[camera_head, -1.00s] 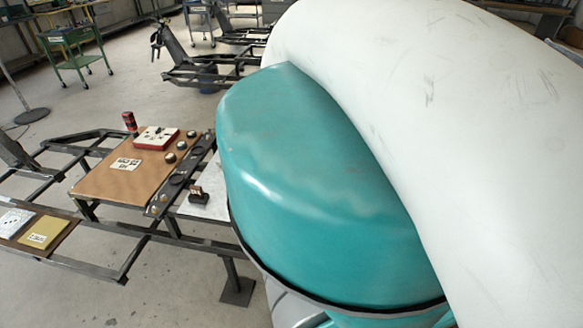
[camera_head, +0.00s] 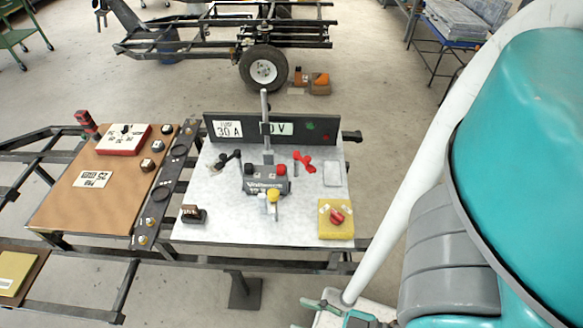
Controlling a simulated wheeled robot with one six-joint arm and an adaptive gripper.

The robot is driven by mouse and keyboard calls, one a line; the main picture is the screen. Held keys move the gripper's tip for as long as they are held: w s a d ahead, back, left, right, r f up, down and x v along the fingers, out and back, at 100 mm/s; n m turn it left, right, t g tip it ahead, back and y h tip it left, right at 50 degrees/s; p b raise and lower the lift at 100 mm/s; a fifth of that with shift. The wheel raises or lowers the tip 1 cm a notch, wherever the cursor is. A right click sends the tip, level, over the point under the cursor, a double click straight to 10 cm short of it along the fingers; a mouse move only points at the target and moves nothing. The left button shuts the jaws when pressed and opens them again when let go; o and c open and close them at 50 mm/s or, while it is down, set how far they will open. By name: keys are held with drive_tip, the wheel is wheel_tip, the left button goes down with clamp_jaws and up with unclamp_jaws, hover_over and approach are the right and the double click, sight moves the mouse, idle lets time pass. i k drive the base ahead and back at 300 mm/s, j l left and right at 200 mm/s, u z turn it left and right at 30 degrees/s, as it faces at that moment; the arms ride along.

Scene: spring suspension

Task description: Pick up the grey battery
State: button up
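The grey battery (camera_head: 266,179) is a dark grey box with lettering on its front and one black and one red cap on top. It stands upright near the middle of a pale speckled board (camera_head: 225,222). A yellow knob sits directly in front of it, and a grey upright post rises behind it. A black clamp (camera_head: 226,160) lies to its left and a red clamp (camera_head: 304,162) to its right, both apart from it. My teal and white arm fills the right side, well apart from the battery. I cannot make out my gripper.
A dark panel with meters (camera_head: 310,128) stands behind the battery. A yellow block with a red knob (camera_head: 336,218) is at the board's front right, and a small dark part (camera_head: 193,214) at its front left. A brown board (camera_head: 70,205) with a red-and-white box (camera_head: 122,139) lies left.

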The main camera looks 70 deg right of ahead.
sight(264, 177)
drive_tip(key=l+z, duration=0.1)
drive_tip(key=z, duration=0.2)
drive_tip(key=l+z, duration=0.1)
drive_tip(key=z, duration=0.2)
drive_tip(key=k+l+z, duration=0.2)
drive_tip(key=k+j, duration=0.25)
drive_tip(key=k, duration=0.3)
drive_tip(key=j+z, duration=0.05)
